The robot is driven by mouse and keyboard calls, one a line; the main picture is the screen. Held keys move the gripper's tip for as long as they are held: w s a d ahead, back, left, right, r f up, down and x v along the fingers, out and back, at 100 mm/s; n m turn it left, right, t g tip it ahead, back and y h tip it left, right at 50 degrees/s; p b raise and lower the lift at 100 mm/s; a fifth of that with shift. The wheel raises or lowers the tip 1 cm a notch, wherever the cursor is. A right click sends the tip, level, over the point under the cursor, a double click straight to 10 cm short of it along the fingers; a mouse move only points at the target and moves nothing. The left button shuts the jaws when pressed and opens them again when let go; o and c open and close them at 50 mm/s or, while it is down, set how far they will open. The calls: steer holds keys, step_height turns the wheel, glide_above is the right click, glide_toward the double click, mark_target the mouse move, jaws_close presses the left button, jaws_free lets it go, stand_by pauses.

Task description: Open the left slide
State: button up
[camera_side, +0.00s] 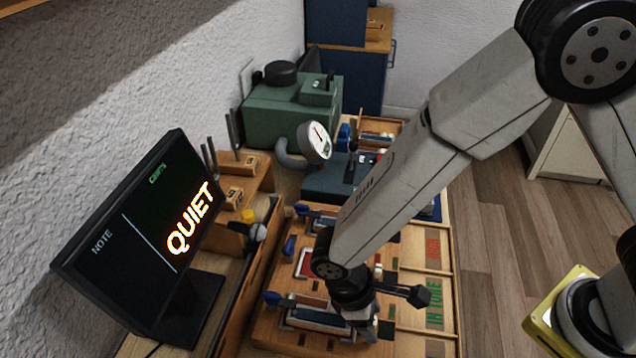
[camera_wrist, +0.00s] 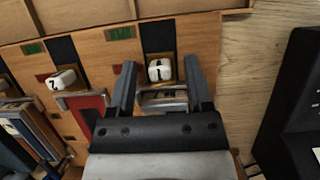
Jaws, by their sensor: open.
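A slide with a white knob marked 1 (camera_wrist: 160,70) and a metal-framed plate (camera_wrist: 163,97) shows in the wrist view. My gripper (camera_wrist: 160,64) is open, with one black finger on each side of this knob. I cannot tell whether the fingertips are down at its height or touch it. A second white knob, marked 2 (camera_wrist: 62,79), sits to the left beside a red panel (camera_wrist: 88,112). In the side view, the nearest slide plate (camera_side: 316,319) is metal-framed and dark blue, and my gripper is over its right end, hiding part of it.
A monitor (camera_side: 140,235) reading QUIET stands left of the wooden panel. A green machine (camera_side: 290,110) and a round gauge (camera_side: 315,141) stand farther back. Wooden floor (camera_side: 500,220) is clear to the right.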

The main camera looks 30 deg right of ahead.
jaws_close()
stand_by(1.4)
